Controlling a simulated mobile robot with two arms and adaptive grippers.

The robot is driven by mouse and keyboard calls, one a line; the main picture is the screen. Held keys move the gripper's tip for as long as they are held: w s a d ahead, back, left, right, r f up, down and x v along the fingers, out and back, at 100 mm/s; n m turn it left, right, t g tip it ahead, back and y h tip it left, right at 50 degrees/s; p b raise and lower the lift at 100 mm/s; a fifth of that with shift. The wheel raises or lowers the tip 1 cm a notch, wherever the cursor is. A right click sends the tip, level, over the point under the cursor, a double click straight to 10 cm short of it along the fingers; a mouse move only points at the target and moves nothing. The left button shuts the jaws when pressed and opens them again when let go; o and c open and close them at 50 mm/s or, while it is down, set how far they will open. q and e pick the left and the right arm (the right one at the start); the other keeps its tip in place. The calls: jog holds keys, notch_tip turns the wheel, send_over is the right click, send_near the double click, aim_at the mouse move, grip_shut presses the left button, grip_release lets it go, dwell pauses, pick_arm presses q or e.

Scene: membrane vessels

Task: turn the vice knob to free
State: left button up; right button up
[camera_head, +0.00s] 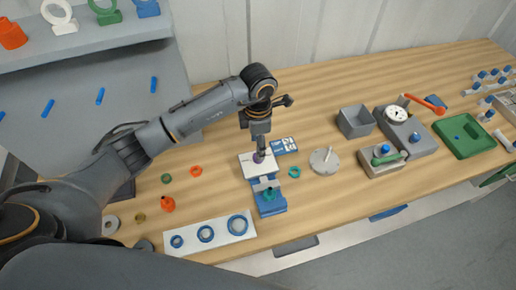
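A small blue vice (272,209) stands near the front edge of the wooden bench, with a teal-green knob (269,193) on its front part. A white plate (248,169) sits at its back end. My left gripper (260,154) points straight down over this plate, behind the knob and apart from it. A small purple piece (258,158) shows at the fingertips. The fingers look narrow and close together, but whether they grip the piece is too small to tell. My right gripper is not in view.
A white board with blue rings (206,235) lies left of the vice. A round metal disc with a pin (324,161) and a teal ring (294,172) lie to the right. A grey box (356,121), a gauge device (397,114) and a green tray (464,136) stand further right.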

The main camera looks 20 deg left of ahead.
pick_arm(q)
notch_tip(320, 180, down, 4)
jog(key=shift+d+r+p, duration=0.1)
jog(key=shift+p, duration=0.35)
jog(key=shift+f, duration=0.55)
grip_shut()
